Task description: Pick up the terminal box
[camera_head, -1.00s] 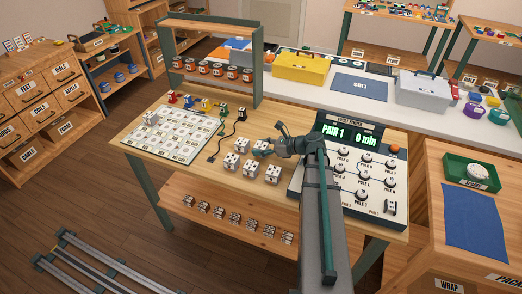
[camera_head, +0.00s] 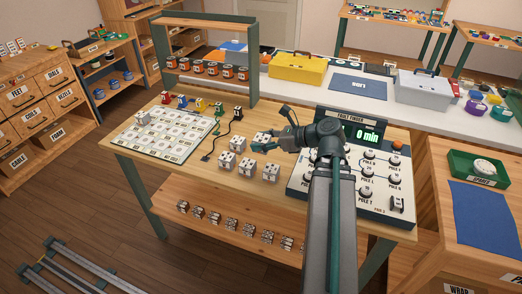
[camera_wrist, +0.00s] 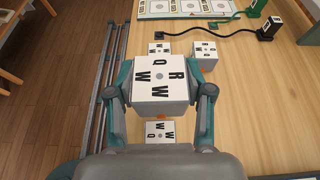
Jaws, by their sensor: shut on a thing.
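The terminal box (camera_wrist: 160,90) is a white cube with black letters and a grey dot on its top. In the wrist view it sits between both fingers of my gripper (camera_wrist: 160,92), which is shut on it. It looks larger than the other boxes there, so it seems raised above the table. In the head view my gripper (camera_head: 274,139) is over the table's middle, left of the fault finder panel, and the box is partly hidden by it. Other similar boxes stand on the table, such as one at the front left (camera_head: 227,160) and one at the front right (camera_head: 271,173).
In the wrist view, two boxes (camera_wrist: 159,50) (camera_wrist: 204,52) stand beyond the held one and another (camera_wrist: 158,132) nearer. The fault finder panel (camera_head: 300,184) is close on the right. A card grid mat (camera_head: 160,152) lies left. A black cable (camera_head: 212,148) lies between.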

